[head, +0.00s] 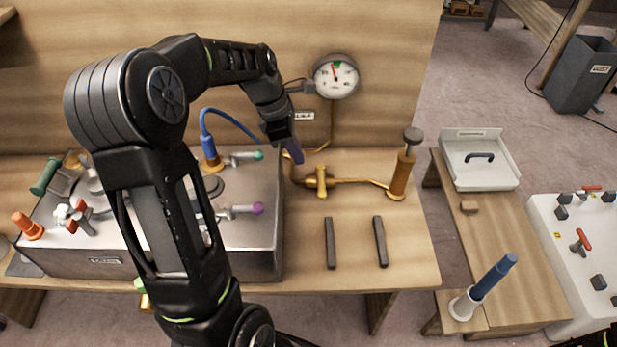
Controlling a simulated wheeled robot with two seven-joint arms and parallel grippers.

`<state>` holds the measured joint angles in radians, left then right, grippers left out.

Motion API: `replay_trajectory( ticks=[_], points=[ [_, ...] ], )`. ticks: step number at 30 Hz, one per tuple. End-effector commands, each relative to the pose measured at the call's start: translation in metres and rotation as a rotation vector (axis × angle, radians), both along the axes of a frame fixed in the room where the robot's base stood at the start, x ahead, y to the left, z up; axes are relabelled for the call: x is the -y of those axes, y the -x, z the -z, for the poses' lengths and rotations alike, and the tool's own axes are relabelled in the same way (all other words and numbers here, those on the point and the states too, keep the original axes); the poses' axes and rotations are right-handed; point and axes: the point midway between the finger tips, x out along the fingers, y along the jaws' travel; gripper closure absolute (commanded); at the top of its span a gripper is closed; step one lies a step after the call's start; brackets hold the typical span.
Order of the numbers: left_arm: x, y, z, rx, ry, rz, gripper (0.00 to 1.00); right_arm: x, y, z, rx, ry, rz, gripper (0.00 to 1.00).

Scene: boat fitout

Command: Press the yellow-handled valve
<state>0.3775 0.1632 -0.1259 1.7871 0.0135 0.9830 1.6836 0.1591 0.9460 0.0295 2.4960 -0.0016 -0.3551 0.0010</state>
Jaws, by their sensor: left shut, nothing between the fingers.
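A brass-yellow valve (321,181) with a short upright handle sits on a brass pipe on the wooden bench, below the round gauge (336,76). My left gripper (294,152) is shut and empty, pointing down. In the picture its tips are just up and left of the valve, and a small gap shows between them. I cannot tell its height over the bench. My right gripper does not show.
A brown hand pump (403,170) stands right of the valve. A metal box (262,235) with several coloured-handled fittings is at left, partly hidden by my arm. Two dark bars (330,243) (380,242) lie in front; bench around them is clear.

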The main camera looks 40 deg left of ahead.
Motion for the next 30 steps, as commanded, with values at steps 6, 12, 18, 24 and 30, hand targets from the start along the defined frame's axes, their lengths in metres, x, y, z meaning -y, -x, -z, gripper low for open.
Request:
replay_trajectory(
  ticks=[6,12,18,24,30],
  points=[
    [0.002,-0.001,0.01,-0.002,0.0,0.001,1.0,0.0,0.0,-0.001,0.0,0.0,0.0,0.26],
    [0.009,-0.006,0.037,-0.005,0.002,0.001,1.0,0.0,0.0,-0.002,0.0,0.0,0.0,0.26],
    [0.017,-0.012,0.07,-0.005,0.002,0.001,1.0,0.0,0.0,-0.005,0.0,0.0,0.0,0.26],
    [0.023,-0.016,0.091,-0.003,0.001,0.001,1.0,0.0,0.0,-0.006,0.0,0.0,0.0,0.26],
    [0.023,-0.018,0.096,0.001,-0.001,0.0,1.0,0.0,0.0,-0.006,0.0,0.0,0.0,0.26]
  ],
)
